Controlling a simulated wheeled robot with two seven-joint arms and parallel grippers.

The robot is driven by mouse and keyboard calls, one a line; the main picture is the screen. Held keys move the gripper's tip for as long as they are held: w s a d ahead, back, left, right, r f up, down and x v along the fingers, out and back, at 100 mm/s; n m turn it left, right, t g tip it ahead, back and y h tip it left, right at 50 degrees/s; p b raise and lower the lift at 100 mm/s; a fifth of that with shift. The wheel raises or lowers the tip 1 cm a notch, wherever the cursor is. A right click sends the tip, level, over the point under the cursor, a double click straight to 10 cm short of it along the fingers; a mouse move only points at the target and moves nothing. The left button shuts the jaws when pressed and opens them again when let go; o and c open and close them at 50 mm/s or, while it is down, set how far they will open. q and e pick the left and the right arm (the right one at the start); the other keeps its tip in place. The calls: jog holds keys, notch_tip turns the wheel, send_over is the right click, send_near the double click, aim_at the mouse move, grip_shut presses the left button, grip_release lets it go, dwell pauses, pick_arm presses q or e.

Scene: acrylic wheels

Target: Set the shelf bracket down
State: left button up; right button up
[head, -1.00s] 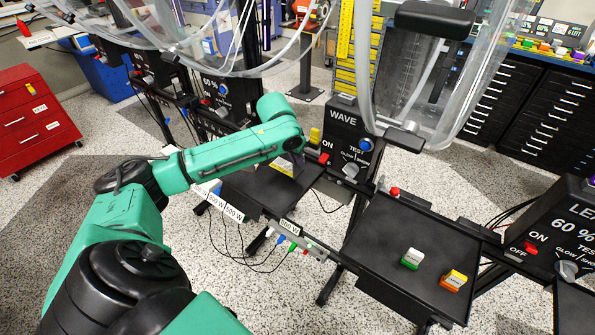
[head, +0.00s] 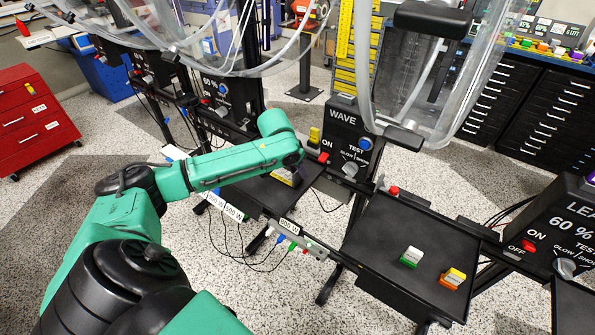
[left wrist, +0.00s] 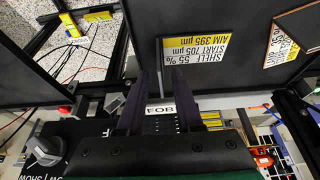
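The shelf bracket (left wrist: 195,47) shows in the left wrist view as a white and yellow "SHELF 55 %" label beside a thin grey upright edge. It rests on, or just over, a black tray (left wrist: 235,75); I cannot tell if it touches. My left gripper (left wrist: 158,75) has its two dark purple fingers apart, one on each side of the thin edge, with a gap visible. My right gripper is out of view.
The WAVE control box (head: 350,140) with knob and buttons stands just right of my left gripper. Clear tubes hang above.

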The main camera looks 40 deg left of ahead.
pick_arm(q)
jog(key=v, duration=1.1)
jog(key=shift+r, duration=0.25)
jog(key=shift+s, duration=0.15)
